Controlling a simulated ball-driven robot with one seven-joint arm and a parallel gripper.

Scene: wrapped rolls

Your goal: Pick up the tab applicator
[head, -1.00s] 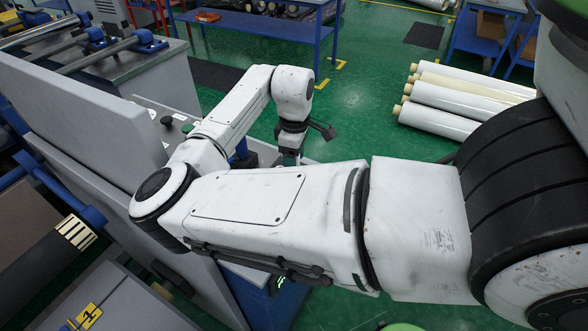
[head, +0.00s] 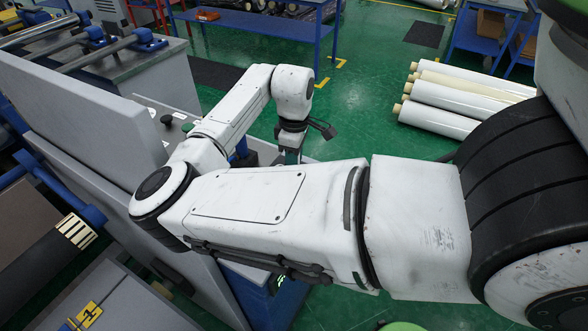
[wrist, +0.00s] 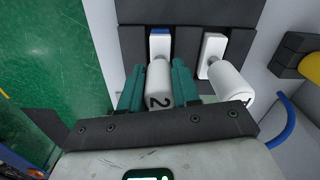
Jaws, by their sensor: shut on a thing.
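In the wrist view, a white cylindrical tool marked 2 (wrist: 159,82), with a narrower white body and a blue end (wrist: 160,33), sits in a slot of a dark grey holder (wrist: 187,45). I take it to be the tab applicator; no label names it. The teal fingers of my gripper (wrist: 159,92) lie along both sides of its thick part and are shut on it. The blue end is still at the holder. A similar white tool marked 1 (wrist: 230,85) is in the slot to its right. In the head view, my gripper is small and partly hidden by my arm.
A yellow cylinder (wrist: 311,68) beside a dark block and a blue curved part (wrist: 284,122) lie right of the holder. In the head view, a grey machine (head: 85,115) stands on the left. Wrapped white rolls (head: 440,105) lie on the open green floor at right.

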